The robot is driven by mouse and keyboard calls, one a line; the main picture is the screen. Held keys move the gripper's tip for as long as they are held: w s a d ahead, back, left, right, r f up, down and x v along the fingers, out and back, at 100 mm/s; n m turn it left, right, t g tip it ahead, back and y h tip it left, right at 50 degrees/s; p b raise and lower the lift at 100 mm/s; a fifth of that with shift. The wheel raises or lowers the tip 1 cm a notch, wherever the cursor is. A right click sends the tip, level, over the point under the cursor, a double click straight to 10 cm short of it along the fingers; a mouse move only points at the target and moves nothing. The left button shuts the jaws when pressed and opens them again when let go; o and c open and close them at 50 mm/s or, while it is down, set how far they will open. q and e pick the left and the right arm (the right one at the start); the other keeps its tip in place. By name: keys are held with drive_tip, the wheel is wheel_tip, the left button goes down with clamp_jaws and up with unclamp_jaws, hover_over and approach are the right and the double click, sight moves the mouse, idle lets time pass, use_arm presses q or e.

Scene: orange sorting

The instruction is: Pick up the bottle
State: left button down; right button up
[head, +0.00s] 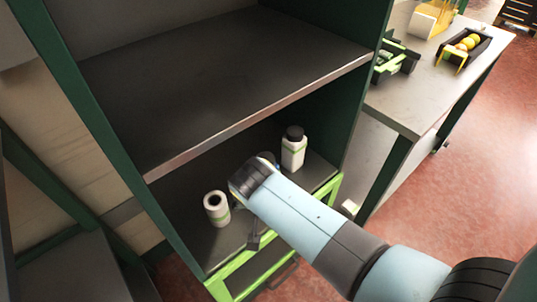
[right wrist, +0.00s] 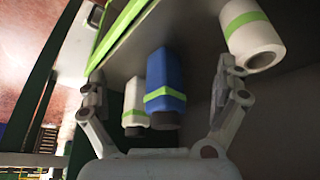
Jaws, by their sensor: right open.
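A white bottle (head: 293,152) with a dark cap and a green band stands on the lower shelf in the head view. In the right wrist view, a blue bottle (right wrist: 166,84) with a green band lies between the open fingers of my right gripper (right wrist: 161,78), apart from both. The white bottle (right wrist: 135,97) shows just left of it, also within the finger span. In the head view my right arm hides most of the gripper and nearly all of the blue bottle. My left gripper is in neither view.
A white roll (head: 216,208) with a green band stands left of my right arm on the lower shelf; it also shows in the wrist view (right wrist: 250,37). The upper shelf (head: 220,85) is empty overhead. A side table (head: 430,85) holds a tray with oranges.

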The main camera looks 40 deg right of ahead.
drive_tip(key=w+d+b, duration=0.1)
drive_tip(key=w+d, duration=0.1)
drive_tip(key=w+d+b, duration=0.2)
drive_tip(key=w, duration=0.1)
drive_tip(key=w+d+b, duration=0.2)
drive_tip(key=shift+w+r, duration=0.25)
drive_tip(key=shift+w, duration=0.15)
drive_tip(key=shift+w+d+r+b, duration=0.1)
drive_tip(key=shift+w+d+b, duration=0.2)
drive_tip(key=shift+w+d, duration=0.25)
drive_tip(key=b+x, duration=0.1)
drive_tip(key=b, duration=0.1)
drive_tip(key=b+x, duration=0.4)
drive_tip(key=shift+w+d, duration=0.25)
drive_tip(key=shift+w, duration=0.1)
drive_tip(key=shift+r, duration=0.1)
drive_tip(key=shift+s, duration=0.1)
drive_tip(key=c, duration=1.3)
drive_tip(key=shift+c, duration=0.2)
